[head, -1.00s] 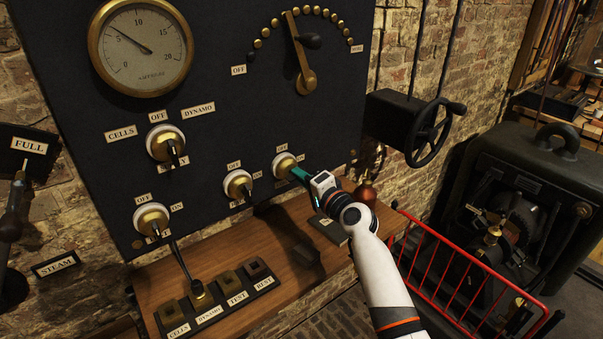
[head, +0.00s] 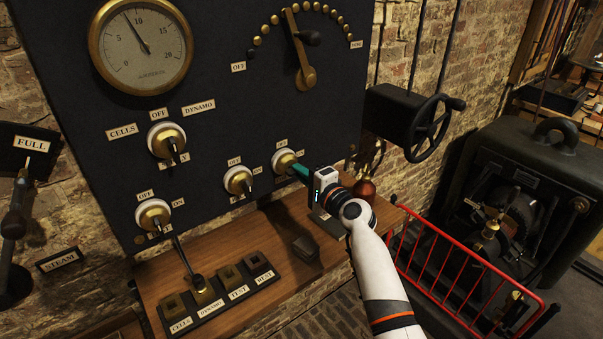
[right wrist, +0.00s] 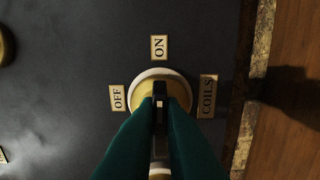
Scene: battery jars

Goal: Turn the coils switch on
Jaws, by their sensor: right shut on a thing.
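The coils switch (head: 284,161) is a brass dome on a white ring at the lower right of the dark panel. In the right wrist view the coils switch (right wrist: 142,92) has an OFF label (right wrist: 118,98) at left, an ON label (right wrist: 159,47) above and a COILS label (right wrist: 207,96) at right. My right gripper (head: 298,169) is shut on its dark lever; the green fingers (right wrist: 160,120) sit either side of it. Fingers hide part of the lever, so its exact angle is unclear. My left gripper is not in view.
Similar switches (head: 238,180) stand left on the panel. An ammeter (head: 141,46) reads a little under 10. A wooden shelf (head: 225,247) with several labelled sockets lies below. A red railing (head: 455,264) guards a machine (head: 530,165) at right. A handwheel (head: 428,128) juts out beside the panel.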

